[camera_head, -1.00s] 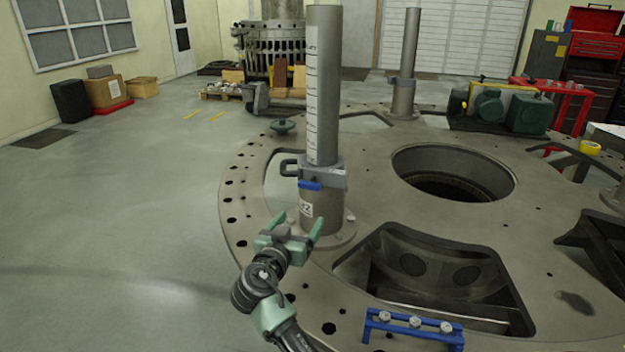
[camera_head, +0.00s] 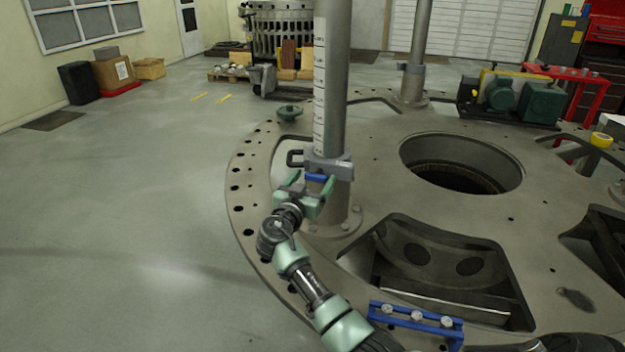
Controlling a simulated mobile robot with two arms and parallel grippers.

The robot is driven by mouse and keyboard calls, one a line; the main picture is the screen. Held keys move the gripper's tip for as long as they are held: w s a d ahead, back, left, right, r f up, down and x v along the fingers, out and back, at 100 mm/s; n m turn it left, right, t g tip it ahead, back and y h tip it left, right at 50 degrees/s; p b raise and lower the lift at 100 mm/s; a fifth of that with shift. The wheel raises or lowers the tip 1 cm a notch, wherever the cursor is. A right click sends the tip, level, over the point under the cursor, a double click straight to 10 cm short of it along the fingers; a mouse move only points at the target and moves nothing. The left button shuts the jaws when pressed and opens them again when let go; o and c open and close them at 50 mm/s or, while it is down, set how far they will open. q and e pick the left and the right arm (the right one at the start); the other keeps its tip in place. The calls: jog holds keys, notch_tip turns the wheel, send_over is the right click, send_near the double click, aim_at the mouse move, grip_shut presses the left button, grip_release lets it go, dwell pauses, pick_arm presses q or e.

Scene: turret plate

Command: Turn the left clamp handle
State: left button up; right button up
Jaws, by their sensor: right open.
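The left clamp is a grey collar (camera_head: 340,170) around the near upright column (camera_head: 334,95). The gripper covers part of the column's lower end. My left gripper is not in view.
The column stands on a large round turret plate (camera_head: 390,190) with a central hole and deep cut-outs. A blue rack (camera_head: 415,322) with several knobs is at the front. A second column (camera_head: 416,60) with a clamp stands behind.

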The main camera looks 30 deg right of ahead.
jog(key=c, duration=1.4)
jog(key=shift+o, duration=0.2)
jog(key=shift+f, duration=0.1)
